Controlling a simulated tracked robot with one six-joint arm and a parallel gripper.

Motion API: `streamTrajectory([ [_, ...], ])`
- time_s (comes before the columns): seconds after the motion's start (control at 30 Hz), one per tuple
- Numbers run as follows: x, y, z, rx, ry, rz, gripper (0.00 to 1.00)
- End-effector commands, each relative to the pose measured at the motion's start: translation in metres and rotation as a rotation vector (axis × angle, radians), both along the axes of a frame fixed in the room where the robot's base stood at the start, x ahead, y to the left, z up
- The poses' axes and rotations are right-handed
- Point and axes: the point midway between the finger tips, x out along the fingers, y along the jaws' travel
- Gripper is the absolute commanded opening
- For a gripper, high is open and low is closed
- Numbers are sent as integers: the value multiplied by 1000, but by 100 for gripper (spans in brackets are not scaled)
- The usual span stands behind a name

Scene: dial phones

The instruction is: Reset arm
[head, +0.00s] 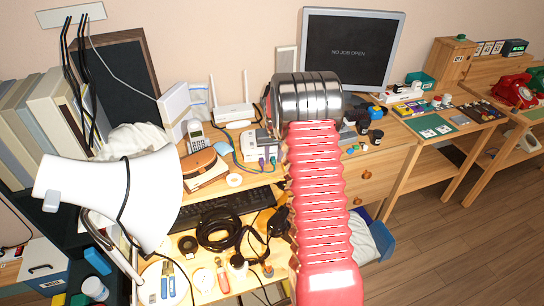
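My arm, with a red ribbed sleeve and a banded silver joint at its upper end, rises from the bottom edge through the middle of the head view. It crosses in front of the wooden desk (362,186). My gripper does not show; whether it is hidden behind the silver joint, I cannot tell. The arm covers part of the desk top and the things behind it.
A large white lamp-like cone (150,195) stands close at the left. A black keyboard (225,208), coiled black cable (218,231), cordless phone (196,136) and white router (233,113) crowd the desk. A monitor (350,50) stands behind. Wooden floor (465,245) is clear at lower right.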

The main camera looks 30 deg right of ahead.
Motion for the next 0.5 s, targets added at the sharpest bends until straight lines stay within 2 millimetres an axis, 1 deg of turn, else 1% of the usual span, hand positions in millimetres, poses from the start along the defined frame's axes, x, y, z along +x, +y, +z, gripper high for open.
streamTrajectory([
  [0.13,0,0,0,0,-1,0,27],
  [0.5,0,0,0,0,0,0,1],
])
